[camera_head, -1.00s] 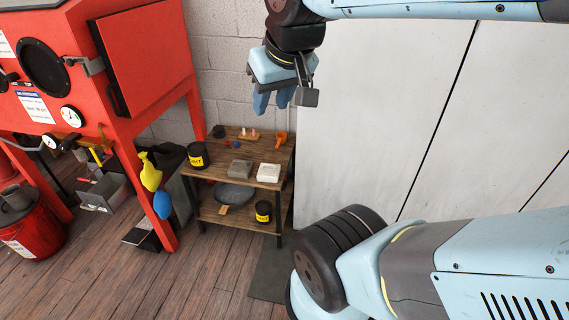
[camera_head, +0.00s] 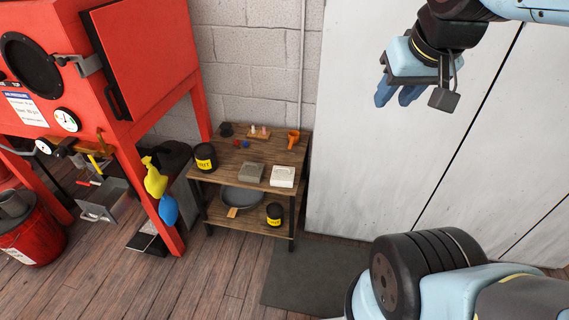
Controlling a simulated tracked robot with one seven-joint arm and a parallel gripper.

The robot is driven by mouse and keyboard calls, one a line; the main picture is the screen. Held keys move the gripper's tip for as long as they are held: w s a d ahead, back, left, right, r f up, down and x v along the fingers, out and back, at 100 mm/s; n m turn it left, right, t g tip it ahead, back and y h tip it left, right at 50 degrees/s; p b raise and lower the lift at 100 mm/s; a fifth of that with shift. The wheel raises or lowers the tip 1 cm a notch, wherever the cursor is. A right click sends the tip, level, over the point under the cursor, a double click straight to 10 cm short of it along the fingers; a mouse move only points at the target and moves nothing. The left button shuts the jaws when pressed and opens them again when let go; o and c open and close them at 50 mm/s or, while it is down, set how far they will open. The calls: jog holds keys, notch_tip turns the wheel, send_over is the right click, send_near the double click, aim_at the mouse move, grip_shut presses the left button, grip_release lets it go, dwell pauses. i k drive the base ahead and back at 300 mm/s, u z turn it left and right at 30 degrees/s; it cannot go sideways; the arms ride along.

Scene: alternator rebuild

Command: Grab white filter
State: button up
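The white filter (camera_head: 283,176) looks like a small white block. It lies on the top shelf of the wooden stand, near its front right corner, just right of a similar grey block (camera_head: 252,172). My gripper (camera_head: 398,98) is high up at the right, in front of the pale wall panels, well apart from the stand. Its two blue fingers point down with what looks like a gap between them, and I see nothing held there.
The wooden stand (camera_head: 238,221) also bears a black yellow-labelled can (camera_head: 205,157), an orange tool (camera_head: 293,139) and a grey pan (camera_head: 242,198). A red cabinet (camera_head: 150,50) stands at left. A dark mat (camera_head: 315,272) lies on open floor before the stand.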

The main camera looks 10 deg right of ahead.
aim_at(283, 177)
jog(key=z, duration=0.05)
jog(key=i, duration=0.95)
jog(key=u, duration=0.1)
